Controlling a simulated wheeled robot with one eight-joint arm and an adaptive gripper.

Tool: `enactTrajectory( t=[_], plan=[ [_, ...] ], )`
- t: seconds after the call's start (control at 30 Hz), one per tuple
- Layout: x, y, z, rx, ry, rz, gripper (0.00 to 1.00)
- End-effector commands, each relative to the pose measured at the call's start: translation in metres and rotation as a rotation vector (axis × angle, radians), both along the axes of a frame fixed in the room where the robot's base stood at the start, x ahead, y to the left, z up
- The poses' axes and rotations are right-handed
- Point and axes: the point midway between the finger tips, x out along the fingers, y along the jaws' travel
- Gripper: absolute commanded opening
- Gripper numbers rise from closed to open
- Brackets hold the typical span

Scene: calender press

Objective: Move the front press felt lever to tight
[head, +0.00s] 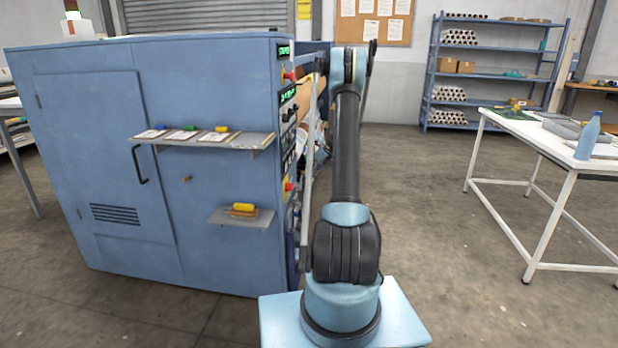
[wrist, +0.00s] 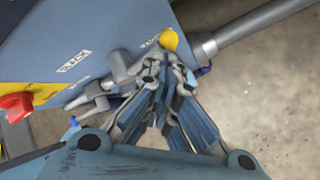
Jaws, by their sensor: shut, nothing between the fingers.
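In the wrist view, a lever with a round yellow knob (wrist: 169,39) stands out from the blue press panel (wrist: 110,25). My gripper (wrist: 163,62) is shut and empty, its fingertips right at the knob; I cannot tell whether they touch it. A label that looks like "SLACK" (wrist: 74,61) lies left of the knob. A second label (wrist: 150,42) lies close beside the knob, too small and partly hidden to read. In the head view, my arm reaches along the right side of the blue press (head: 215,75), and the lever cannot be made out there.
A red button on a yellow plate (wrist: 14,106) sits at the left of the wrist view. A grey bar (wrist: 250,28) runs out to the upper right. Two shelves (head: 205,143) stick out from the press. A white table (head: 515,128) stands right, with clear floor between.

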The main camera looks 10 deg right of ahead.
Motion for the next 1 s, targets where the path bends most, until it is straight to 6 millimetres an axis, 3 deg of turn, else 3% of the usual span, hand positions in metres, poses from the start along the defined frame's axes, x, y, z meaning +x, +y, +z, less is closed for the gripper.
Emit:
enactTrajectory(
  t=[0.77,1.0],
  plan=[
    [-0.014,0.005,-0.006,0.0,0.0,0.0,0.0],
    [-0.019,-0.003,0.001,-0.001,0.0,0.001,0.0]
  ],
)
